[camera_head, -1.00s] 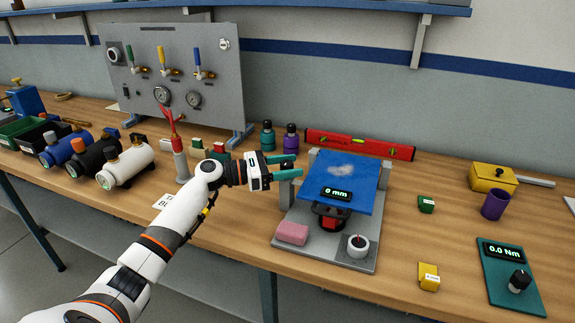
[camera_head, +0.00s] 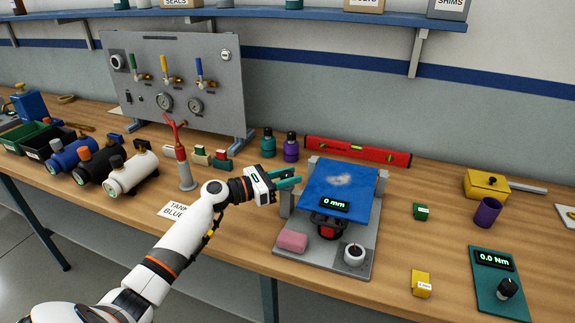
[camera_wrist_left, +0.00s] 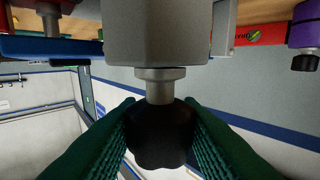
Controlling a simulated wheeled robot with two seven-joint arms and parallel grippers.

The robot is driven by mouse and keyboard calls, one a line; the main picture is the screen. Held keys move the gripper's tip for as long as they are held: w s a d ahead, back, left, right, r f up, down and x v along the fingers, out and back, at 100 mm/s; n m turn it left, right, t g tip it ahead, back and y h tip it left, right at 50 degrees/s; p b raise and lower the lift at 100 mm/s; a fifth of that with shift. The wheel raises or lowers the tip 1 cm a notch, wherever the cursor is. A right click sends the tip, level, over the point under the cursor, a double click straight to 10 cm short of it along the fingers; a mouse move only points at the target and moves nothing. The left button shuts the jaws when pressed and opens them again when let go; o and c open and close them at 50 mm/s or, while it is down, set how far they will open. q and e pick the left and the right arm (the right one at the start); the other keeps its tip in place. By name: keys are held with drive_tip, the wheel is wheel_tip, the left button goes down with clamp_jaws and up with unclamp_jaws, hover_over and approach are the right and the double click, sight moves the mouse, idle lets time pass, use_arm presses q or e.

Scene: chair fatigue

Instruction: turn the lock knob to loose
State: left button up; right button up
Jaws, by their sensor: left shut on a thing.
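The lock knob (camera_wrist_left: 160,135) is black and lobed, on a short grey shaft from a grey post, in the left wrist view. The post (camera_head: 285,204) stands at the left edge of the test fixture in the head view, where the knob is hidden by my gripper. My left gripper (camera_head: 290,180) has green fingers and is shut on the knob, one finger on each side. The fixture has a tilted blue plate (camera_head: 340,188) with a display reading 0 mm, on a grey base (camera_head: 336,262). My right gripper is out of view.
Teal and purple bottles (camera_head: 290,148) and a red level (camera_head: 357,152) stand behind. A red-topped stand (camera_head: 185,170) is left of my gripper.

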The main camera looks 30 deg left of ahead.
use_arm(q)
drive_tip(key=n+t+y+p, duration=0.1)
drive_tip(key=n+y+p, duration=0.1)
drive_tip(key=y+p, duration=0.1)
drive_tip(key=n+y+p, duration=0.2)
drive_tip(key=y+p, duration=0.1)
drive_tip(key=p, duration=0.1)
drive_tip(key=n+t+y+p, duration=0.1)
drive_tip(key=n+y+p, duration=0.1)
drive_tip(key=y+p, duration=0.1)
drive_tip(key=shift+r+n+t+y, duration=0.3)
drive_tip(key=shift+r, duration=0.05)
drive_tip(key=n+y+p, duration=0.1)
drive_tip(key=y, duration=0.1)
drive_tip(key=shift+f+n+y, duration=0.1)
drive_tip(key=shift+n+y, duration=0.3)
drive_tip(key=shift+f+n+g+y, duration=0.15)
drive_tip(key=shift+n+g+y, duration=0.25)
drive_tip(key=shift+n+y, duration=0.6)
drive_tip(key=n+g+y, duration=0.1)
drive_tip(key=y, duration=0.2)
drive_tip(key=shift+f+n, duration=0.1)
drive_tip(key=shift+n, duration=0.2)
drive_tip(key=shift+a+n+g+y+b, duration=0.1)
drive_tip(key=shift+n+g+y+b, duration=0.6)
drive_tip(key=shift+y, duration=0.4)
drive_tip(key=o, duration=1)
